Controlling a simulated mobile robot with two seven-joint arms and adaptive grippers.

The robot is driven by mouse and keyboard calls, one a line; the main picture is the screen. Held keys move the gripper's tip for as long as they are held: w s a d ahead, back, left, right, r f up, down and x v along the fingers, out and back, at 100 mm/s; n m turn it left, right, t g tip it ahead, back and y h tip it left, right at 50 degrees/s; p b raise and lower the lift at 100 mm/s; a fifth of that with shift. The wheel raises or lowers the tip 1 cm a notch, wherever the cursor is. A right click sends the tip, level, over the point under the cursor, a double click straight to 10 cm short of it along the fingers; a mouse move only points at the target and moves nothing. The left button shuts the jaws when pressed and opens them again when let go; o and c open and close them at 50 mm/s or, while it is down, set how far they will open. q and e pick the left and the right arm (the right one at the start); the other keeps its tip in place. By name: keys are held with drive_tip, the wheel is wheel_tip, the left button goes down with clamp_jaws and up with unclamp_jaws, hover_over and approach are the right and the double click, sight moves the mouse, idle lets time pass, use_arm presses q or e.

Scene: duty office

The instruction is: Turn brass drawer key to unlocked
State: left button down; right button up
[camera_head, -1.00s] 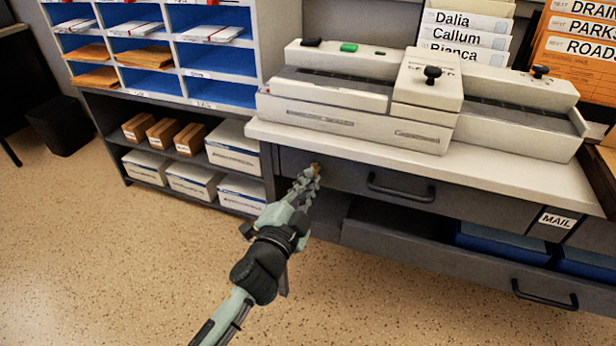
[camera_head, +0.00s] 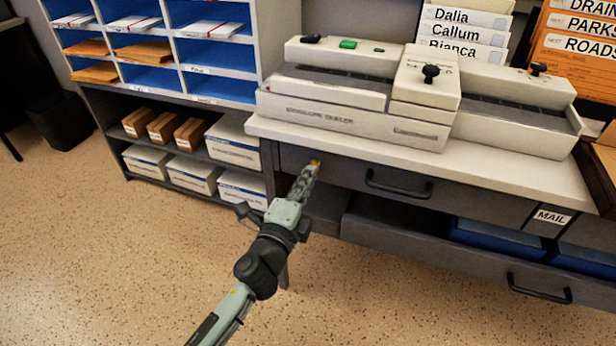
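The brass drawer key (camera_head: 315,162) shows as a small brass-coloured spot on the left part of the upper drawer front (camera_head: 345,175), just under the counter edge. My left gripper (camera_head: 312,170) is at the key, its fingertips covering most of it. The fingers look close together, but at this angle I cannot tell whether they are shut on the key. The key's turn angle is hidden. My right gripper does not show.
A cream machine (camera_head: 370,125) stands on the counter (camera_head: 500,178). The lower drawer (camera_head: 400,240) is pulled out, with blue trays (camera_head: 500,240) inside. A pigeonhole shelf (camera_head: 262,60) stands at left, with boxes below. The floor in front is clear.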

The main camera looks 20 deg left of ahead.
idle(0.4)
use_arm(q)
drive_tip(key=c, duration=1.7)
unclamp_jaws()
drive_tip(key=shift+d, duration=0.1)
drive_tip(key=s, duration=0.7)
drive_tip(key=shift+s+a, duration=0.2)
drive_tip(key=shift+s, duration=0.05)
